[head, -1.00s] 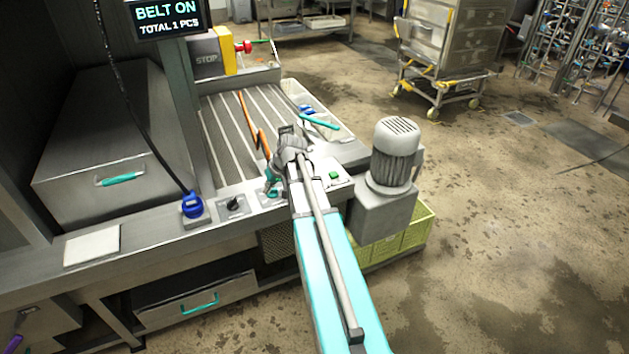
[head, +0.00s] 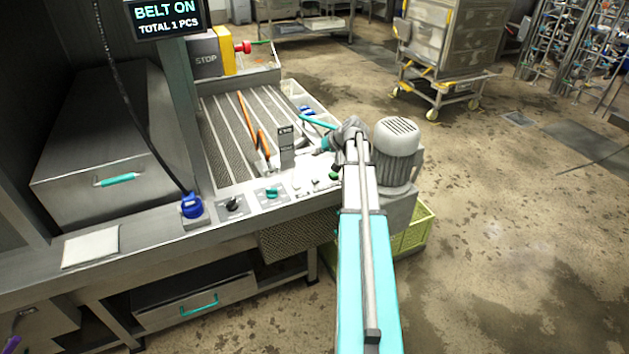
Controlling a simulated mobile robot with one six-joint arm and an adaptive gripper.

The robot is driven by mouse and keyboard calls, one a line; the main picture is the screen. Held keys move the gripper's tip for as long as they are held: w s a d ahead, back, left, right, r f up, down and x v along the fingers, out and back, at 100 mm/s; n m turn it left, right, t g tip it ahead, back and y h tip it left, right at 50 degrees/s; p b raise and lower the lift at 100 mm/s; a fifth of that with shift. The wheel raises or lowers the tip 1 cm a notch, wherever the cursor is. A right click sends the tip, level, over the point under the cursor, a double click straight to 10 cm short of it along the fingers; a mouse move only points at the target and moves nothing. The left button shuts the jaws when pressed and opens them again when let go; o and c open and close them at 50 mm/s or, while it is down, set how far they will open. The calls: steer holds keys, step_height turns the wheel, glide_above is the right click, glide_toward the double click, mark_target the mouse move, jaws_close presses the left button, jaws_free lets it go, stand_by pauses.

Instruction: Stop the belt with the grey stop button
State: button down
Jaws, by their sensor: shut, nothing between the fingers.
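The control panel (head: 306,184) at the belt's near end carries a black knob (head: 233,203), a teal knob (head: 271,192) and small buttons to their right. A green button (head: 334,176) is at the right. Small pale or grey caps show left of it; which one is the grey stop button I cannot tell. My gripper (head: 331,163) is shut and empty, over the panel's right end by the green button. My wrist partly hides this area, and contact cannot be made out. The display (head: 167,18) reads "BELT ON" and "TOTAL 1 PCS".
A grey motor (head: 396,150) stands just right of my arm. A small dark upright sign (head: 287,146) stands behind the panel. An orange-handled tool (head: 263,143) lies on the belt (head: 225,135). A yellow box with a red button (head: 242,47) and a STOP plate (head: 206,59) stands behind.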

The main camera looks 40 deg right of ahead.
mark_target(312, 178)
steer(key=shift+f, duration=0.1)
step_height(312, 178, down, 9)
steer(key=b, duration=0.8)
steer(key=shift+r+b, duration=0.2)
steer(key=shift+b, duration=0.2)
steer(key=shift+f, duration=0.1)
stand_by(1.4)
steer(key=shift+f+b, duration=0.3)
steer(key=shift+b, duration=0.1)
steer(key=shift+f+b, duration=0.5)
steer(key=shift+b, duration=0.05)
stand_by(1.0)
steer(key=shift+r, duration=0.2)
steer(key=shift+r+p, duration=0.75)
steer(key=shift+p, duration=0.25)
steer(key=shift+r+p, duration=2.5)
